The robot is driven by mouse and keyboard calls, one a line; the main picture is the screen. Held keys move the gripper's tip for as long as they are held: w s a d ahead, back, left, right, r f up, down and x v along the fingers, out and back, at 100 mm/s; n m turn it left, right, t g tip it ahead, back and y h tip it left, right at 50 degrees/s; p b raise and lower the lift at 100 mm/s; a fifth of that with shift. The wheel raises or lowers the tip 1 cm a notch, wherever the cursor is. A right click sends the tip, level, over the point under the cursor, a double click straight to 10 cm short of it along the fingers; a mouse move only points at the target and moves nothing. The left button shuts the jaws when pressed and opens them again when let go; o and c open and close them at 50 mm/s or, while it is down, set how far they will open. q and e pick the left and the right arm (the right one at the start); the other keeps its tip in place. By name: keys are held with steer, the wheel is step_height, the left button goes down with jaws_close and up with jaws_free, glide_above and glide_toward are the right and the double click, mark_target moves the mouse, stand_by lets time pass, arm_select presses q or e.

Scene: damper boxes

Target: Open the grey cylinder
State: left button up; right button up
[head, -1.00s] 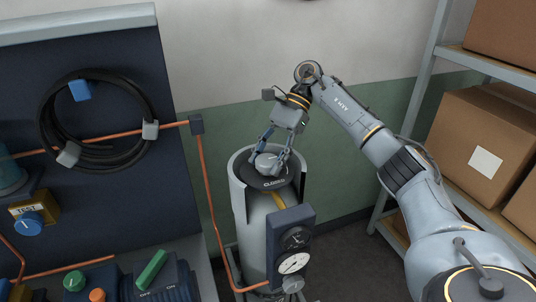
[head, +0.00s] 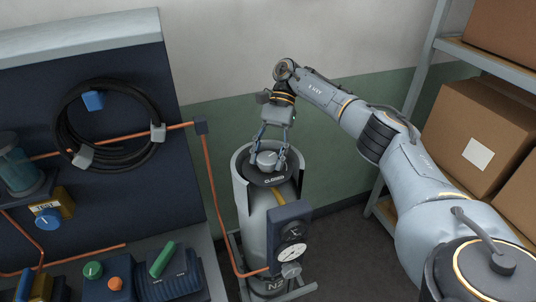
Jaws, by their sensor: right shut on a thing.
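The grey cylinder (head: 257,222) stands upright on a floor frame in the middle of the head view, inside an open collar. A round knob (head: 266,159) sits on a dark disc (head: 272,179) at its top; the lettering on the disc is too blurred to read now. My right gripper (head: 267,157) comes down from above and is shut on the knob, one finger on each side. My left gripper is not in view.
A dark panel (head: 120,60) with a coiled black hose (head: 70,150) and copper pipe (head: 206,165) stands at the left. A bench with coloured knobs (head: 115,284) is below it. Shelves with cardboard boxes (head: 460,165) stand at the right. The floor between cylinder and shelves is clear.

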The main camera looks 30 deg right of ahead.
mark_target(268, 156)
steer(key=o, duration=1.2)
steer(key=shift+r, duration=0.2)
step_height(268, 156, up, 10)
steer(key=shift+f, duration=0.25)
